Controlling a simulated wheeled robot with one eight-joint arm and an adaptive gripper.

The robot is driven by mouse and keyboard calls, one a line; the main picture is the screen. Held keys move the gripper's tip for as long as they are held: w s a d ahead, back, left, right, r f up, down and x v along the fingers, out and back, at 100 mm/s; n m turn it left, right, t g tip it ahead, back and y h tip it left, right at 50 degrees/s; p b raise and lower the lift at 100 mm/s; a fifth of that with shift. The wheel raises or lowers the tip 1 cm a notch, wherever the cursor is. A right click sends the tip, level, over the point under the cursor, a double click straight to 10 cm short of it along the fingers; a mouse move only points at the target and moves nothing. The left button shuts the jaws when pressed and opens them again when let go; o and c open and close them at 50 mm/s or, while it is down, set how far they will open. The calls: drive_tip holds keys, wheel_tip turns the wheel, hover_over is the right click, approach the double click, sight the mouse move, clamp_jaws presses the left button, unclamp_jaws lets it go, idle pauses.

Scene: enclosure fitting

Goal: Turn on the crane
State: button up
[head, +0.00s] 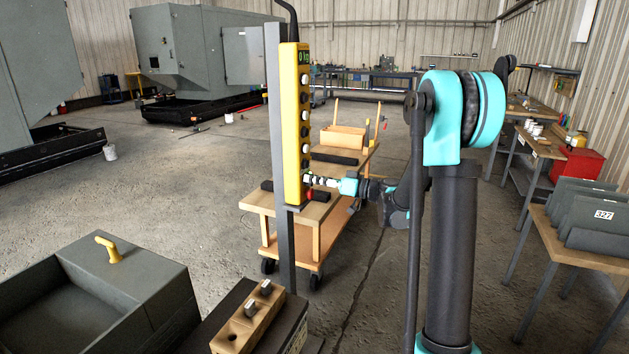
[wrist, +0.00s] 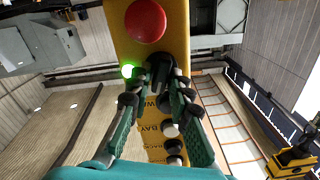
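The crane's yellow control box (head: 291,120) hangs upright beside a grey post, with a column of black and white buttons and a lit green display (head: 303,56) reading 0 kg. My gripper (head: 308,180) is at the box's lower end, just above a red button (head: 309,196). In the wrist view the red button (wrist: 146,20) is at the top and a small green lamp (wrist: 127,71) is lit beside the box. A black knob (wrist: 161,72) sits between the fingertips of my gripper (wrist: 164,77), which appear closed on its sides. The fingers partly hide the knob.
A wooden cart (head: 315,215) stands behind the post. A grey open bin (head: 100,290) with a yellow handle is at front left, next to a wooden block (head: 247,318) with metal pieces. A table with grey panels (head: 580,215) is at right. Open floor lies left of the post.

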clamp_jaws()
drive_tip(key=shift+m, duration=1.1)
drive_tip(key=shift+o, duration=2.4)
unclamp_jaws()
drive_tip(key=shift+d, duration=0.1)
drive_tip(key=v, duration=1.1)
drive_tip(key=shift+d, duration=0.4)
